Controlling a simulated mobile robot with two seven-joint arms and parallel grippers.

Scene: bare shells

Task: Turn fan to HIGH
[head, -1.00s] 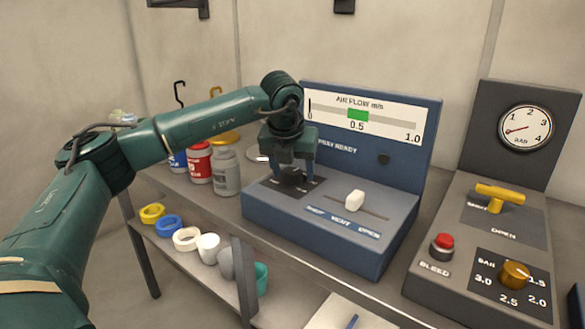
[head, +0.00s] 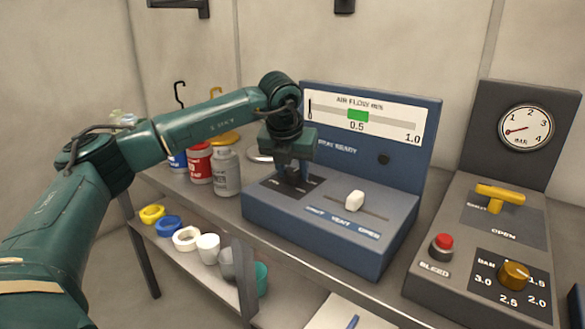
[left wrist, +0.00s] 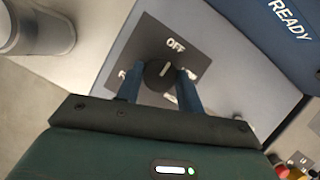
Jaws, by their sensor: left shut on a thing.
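The fan knob (left wrist: 158,74) is a round black dial on a dark plate of the blue-grey console. Its white mark looks to point roughly toward the OFF label (left wrist: 176,45); the other labels are partly hidden by my fingers. My left gripper (head: 293,180) is down over the plate at the console's left end. In the left wrist view its two blue fingers are on either side of the knob, shut on it. In the head view the gripper mostly hides the knob. My right gripper is in neither view.
The air flow display (head: 362,117) has a green band near 0.5. A white slider (head: 354,200) sits right of the knob. Grey (head: 226,171) and red (head: 199,162) bottles stand close on the left. A dark panel with a yellow handle (head: 500,195) is at the right.

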